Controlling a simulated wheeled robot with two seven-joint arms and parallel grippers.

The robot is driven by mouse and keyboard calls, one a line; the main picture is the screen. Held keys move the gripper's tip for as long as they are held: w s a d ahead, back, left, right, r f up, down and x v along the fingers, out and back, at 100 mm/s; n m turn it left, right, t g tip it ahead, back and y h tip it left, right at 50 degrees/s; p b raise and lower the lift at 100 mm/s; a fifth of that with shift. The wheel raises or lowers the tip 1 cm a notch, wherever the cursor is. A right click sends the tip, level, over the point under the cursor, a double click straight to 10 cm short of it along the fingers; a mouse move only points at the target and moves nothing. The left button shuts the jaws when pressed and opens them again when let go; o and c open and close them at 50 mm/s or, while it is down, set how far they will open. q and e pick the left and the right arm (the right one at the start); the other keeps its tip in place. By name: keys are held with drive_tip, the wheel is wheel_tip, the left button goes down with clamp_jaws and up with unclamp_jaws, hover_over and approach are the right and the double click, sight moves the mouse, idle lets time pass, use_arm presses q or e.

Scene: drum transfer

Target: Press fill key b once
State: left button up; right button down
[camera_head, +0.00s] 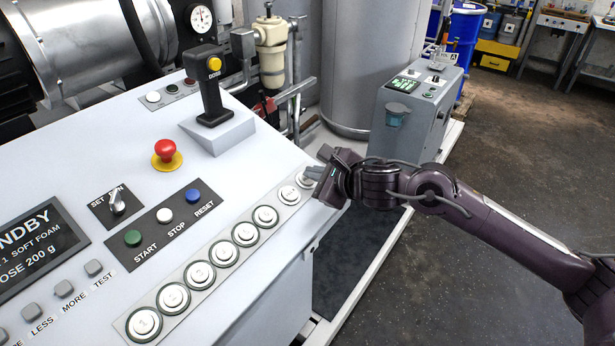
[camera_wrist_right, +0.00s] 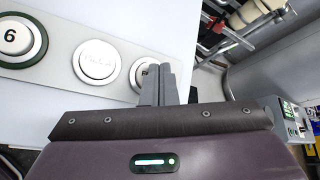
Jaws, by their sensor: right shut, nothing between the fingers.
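A row of round white keys runs along the front edge of the sloped white panel. In the right wrist view, a key marked 6 (camera_wrist_right: 15,35), a key that seems to read FILL A (camera_wrist_right: 97,60) and a last key (camera_wrist_right: 138,75) sit side by side. The fingers hide most of that last key, so I cannot read its label. It is at the far end of the row in the head view (camera_head: 305,180). My right gripper (camera_head: 313,172) is shut and empty, its fingertips (camera_wrist_right: 158,70) over this last key. I cannot tell whether they touch it. My left gripper is out of view.
The panel also carries a red emergency button (camera_head: 166,150), a joystick (camera_head: 213,100) and start, stop and reset buttons (camera_head: 164,215). Pipes and a valve (camera_head: 270,50) stand behind the panel's far end. A grey control box (camera_head: 415,110) stands beyond the gripper.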

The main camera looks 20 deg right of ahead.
drive_tip(key=shift+r, duration=0.2)
wheel_tip(320, 180, up, 6)
drive_tip(key=s+d+p, duration=0.1)
drive_tip(key=p, duration=0.1)
drive_tip(key=shift+s+d+f+p, duration=0.15)
drive_tip(key=shift+s+p, duration=0.2)
drive_tip(key=shift+f, duration=0.15)
idle(0.7)
